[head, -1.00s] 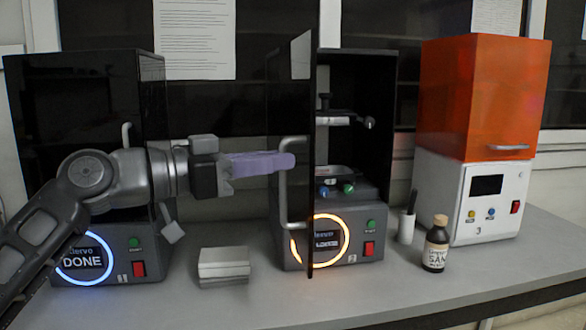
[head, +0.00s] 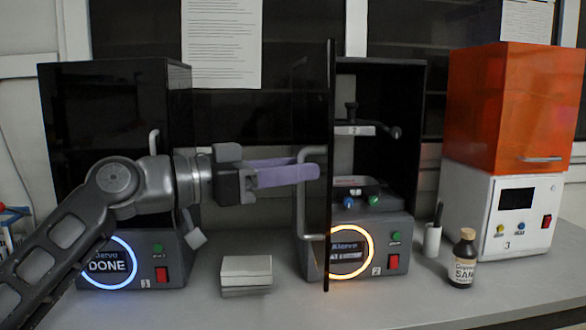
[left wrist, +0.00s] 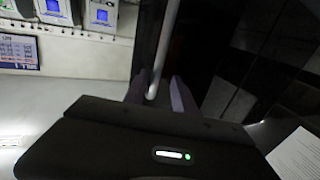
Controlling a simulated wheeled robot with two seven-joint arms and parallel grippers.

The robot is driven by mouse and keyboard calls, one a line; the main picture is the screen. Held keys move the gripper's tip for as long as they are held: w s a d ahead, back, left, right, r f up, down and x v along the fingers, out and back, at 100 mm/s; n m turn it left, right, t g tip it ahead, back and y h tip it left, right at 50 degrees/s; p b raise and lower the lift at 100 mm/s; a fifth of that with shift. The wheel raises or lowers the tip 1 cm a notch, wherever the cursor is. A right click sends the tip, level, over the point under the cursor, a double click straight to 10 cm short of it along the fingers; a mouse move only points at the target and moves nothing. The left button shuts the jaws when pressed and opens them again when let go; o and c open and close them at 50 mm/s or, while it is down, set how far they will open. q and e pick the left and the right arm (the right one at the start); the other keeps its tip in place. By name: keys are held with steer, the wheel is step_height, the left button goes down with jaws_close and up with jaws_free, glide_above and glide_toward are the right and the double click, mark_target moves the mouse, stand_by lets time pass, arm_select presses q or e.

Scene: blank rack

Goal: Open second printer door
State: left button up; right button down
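The second printer (head: 392,232) is the middle machine, marked 2, with an orange light ring. Its dark door (head: 330,215) stands open, pointing out toward me and seen nearly edge-on, so the chamber shows to its right. The door's grey bar handle (head: 303,225) is on the door's left side; it also shows in the left wrist view (left wrist: 166,45). My left gripper (head: 300,173) has its purple fingers at the handle's upper part. In the left wrist view the fingers (left wrist: 160,92) lie on either side of the bar, with a gap to the right one. My right gripper is not in view.
Printer 1 (head: 120,235), showing DONE, stands left behind my left arm. A white block (head: 246,272) lies on the bench before the gap between printers. A brown bottle (head: 464,262), a white cup (head: 432,240) and orange-topped machine 3 (head: 505,215) stand right.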

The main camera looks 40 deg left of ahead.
arm_select(q)
steer(key=v, duration=0.7)
steer(key=shift+s+a, duration=0.2)
steer(key=shift+s, duration=0.1)
